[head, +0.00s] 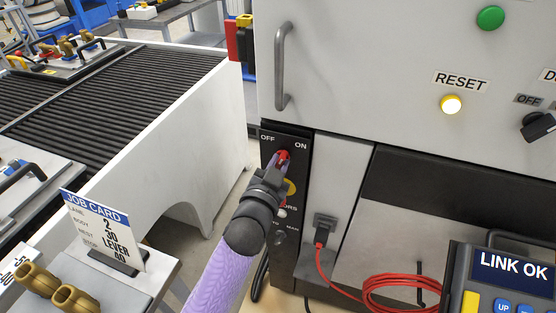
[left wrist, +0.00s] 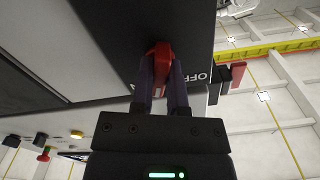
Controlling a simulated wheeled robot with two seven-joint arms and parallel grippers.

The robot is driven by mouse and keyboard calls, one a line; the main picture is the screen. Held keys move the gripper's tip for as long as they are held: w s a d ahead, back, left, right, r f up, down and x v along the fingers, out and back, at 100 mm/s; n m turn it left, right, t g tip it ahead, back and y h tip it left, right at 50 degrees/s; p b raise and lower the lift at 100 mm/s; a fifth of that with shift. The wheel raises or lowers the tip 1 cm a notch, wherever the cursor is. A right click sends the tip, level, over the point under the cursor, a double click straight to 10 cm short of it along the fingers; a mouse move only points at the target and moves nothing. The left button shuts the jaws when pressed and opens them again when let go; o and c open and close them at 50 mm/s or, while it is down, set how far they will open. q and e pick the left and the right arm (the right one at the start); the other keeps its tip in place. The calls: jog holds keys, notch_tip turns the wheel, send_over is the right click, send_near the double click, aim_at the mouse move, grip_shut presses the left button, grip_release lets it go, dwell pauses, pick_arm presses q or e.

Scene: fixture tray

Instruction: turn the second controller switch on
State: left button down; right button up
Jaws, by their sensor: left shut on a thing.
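A black controller panel (head: 299,141) on the lower left of the grey cabinet carries the labels OFF and ON at its top. A small red switch handle (head: 284,154) sits below these labels, nearer the ON side. My left gripper (head: 281,163) reaches up to it from below, and its fingers cover part of it. In the left wrist view, the two fingers (left wrist: 162,85) are closed around the red handle (left wrist: 160,52). My gripper hides much of the panel below, including part of a yellow mark and lettering. My right gripper is not in view.
A red cable (head: 321,238) plugs in right of the panel and lies coiled nearby. A pendant reading LINK OK (head: 513,266) stands at the lower right. A job card (head: 104,232) stands at the left. A vertical handle (head: 281,68) juts from the cabinet above.

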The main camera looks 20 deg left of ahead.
pick_arm(q)
jog(key=shift+m, duration=0.9)
jog(key=c, duration=0.6)
grip_release()
jog(key=shift+s+p, duration=0.1)
jog(key=shift+p, duration=0.2)
jog(key=s+p, duration=0.1)
jog(key=s, duration=0.8)
jog(key=shift+s+a, duration=0.15)
jog(key=shift+s, duration=0.25)
